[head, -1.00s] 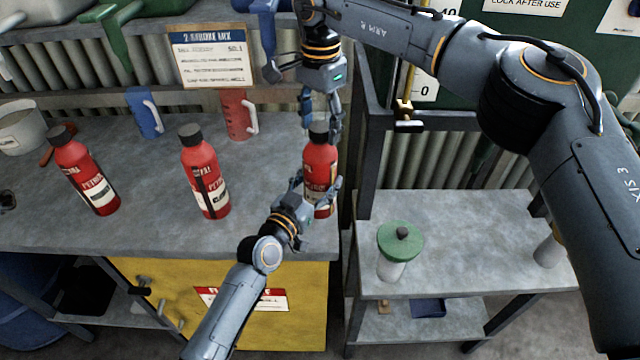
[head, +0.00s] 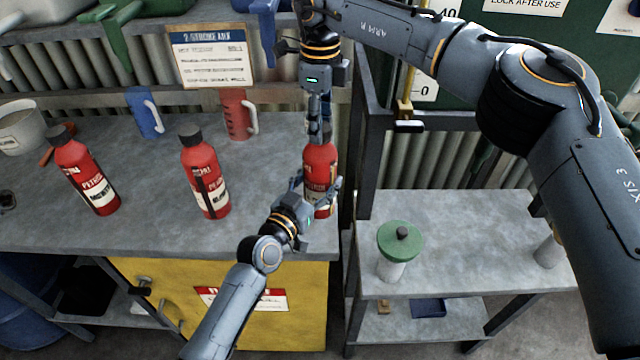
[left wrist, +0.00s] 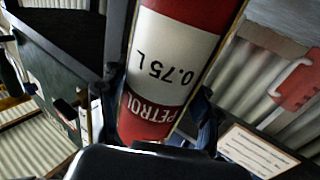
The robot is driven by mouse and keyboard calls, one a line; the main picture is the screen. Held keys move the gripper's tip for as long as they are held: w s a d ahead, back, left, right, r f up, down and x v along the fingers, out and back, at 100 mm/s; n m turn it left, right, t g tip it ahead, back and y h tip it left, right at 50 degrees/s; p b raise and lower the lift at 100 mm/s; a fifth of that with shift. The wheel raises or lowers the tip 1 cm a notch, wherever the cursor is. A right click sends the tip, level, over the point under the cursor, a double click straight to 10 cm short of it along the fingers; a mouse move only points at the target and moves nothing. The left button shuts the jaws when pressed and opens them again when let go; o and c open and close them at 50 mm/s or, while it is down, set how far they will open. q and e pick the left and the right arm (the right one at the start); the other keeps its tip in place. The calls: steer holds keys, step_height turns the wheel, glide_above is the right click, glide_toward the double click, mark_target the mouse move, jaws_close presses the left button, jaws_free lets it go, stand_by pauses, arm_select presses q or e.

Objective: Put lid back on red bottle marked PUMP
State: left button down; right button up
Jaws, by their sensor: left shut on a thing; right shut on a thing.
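A red bottle (head: 320,164) stands near the right end of the grey bench. My left gripper (head: 318,192) is shut around its lower body from the front. In the left wrist view the bottle (left wrist: 170,70) reads PETROL and 0.75 L. I cannot read PUMP on it. My right gripper (head: 319,130) points straight down over the bottle's top and is shut on the dark lid there. The fingers hide most of the lid, so I cannot tell how it is seated. Two similar red bottles with dark lids on, one left (head: 86,176) and one middle (head: 205,178), stand further left.
A blue jug (head: 146,112) and a red jug (head: 234,114) stand behind on the bench (head: 130,240). A notice board (head: 212,56) leans at the back. A green-lidded jar (head: 400,243) stands on the lower right table. A dark post rises just right of the bottle.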

steer(key=m, duration=0.6)
steer(key=shift+m, duration=0.4)
steer(key=m, duration=0.6)
steer(key=o, duration=1.3)
steer(key=shift+r, duration=2.25)
steer(key=shift+c, duration=0.5)
